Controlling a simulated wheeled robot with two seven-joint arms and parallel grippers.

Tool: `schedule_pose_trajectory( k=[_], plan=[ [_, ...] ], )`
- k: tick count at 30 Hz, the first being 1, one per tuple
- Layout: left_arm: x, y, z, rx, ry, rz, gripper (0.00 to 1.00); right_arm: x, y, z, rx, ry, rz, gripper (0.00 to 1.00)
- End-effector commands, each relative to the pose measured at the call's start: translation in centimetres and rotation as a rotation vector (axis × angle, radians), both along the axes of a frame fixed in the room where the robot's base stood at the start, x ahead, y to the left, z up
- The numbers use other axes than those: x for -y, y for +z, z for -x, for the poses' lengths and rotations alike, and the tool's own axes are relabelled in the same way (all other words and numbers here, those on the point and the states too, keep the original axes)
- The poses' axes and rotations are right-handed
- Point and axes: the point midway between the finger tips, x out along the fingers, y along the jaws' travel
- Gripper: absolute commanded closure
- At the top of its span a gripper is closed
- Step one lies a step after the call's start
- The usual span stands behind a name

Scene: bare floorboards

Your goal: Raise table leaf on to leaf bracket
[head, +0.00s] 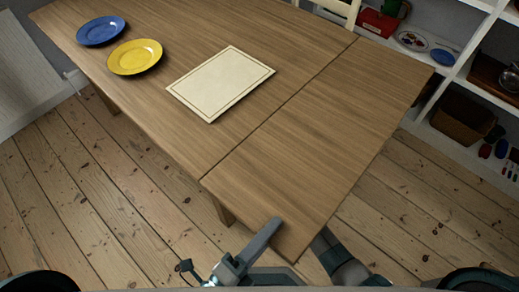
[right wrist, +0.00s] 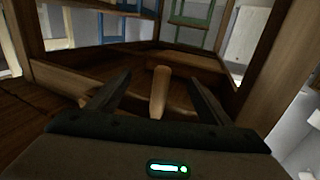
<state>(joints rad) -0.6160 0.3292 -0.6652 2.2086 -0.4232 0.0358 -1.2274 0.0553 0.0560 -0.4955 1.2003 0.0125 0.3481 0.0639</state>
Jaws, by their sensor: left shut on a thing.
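The table leaf (head: 335,115) is up, about level with the wooden table (head: 195,40), with a thin seam between them. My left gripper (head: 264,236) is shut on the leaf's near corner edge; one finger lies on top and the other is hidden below. My right arm reaches under the leaf, so its gripper is hidden in the head view. In the right wrist view my right gripper (right wrist: 152,92) is open under the table. A pale wooden bar, seemingly the leaf bracket (right wrist: 160,92), stands between its fingers; I cannot tell whether they touch.
A blue plate (head: 101,30), a yellow plate (head: 135,57) and a cream placemat (head: 220,84) lie on the table. A white shelf (head: 450,75) with goods stands at the right, and a chair (head: 340,8) is behind. Bare floorboards surround the table.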

Motion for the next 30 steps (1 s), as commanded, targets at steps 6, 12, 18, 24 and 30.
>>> schedule_pose_trajectory(
  k=[6,12,18,24,30],
  plan=[
    [-0.1,0.6,-0.3,0.012,0.003,0.007,0.91,0.0,0.1,0.0,0.000,0.000,0.000,0.81],
    [-0.1,0.6,-0.3,0.012,0.003,0.007,0.91,0.0,0.1,0.0,0.000,0.000,0.000,1.00],
    [-0.1,0.6,-0.3,0.012,0.003,0.007,0.91,0.4,0.0,0.2,0.000,-0.001,0.000,1.00],
    [-0.1,0.6,-0.3,0.012,0.003,0.007,0.91,1.3,0.1,0.8,0.000,-0.002,0.000,1.00],
    [-0.1,0.6,-0.3,0.012,0.003,0.006,0.91,2.3,0.0,1.5,0.000,-0.003,0.001,1.00]
  ],
)
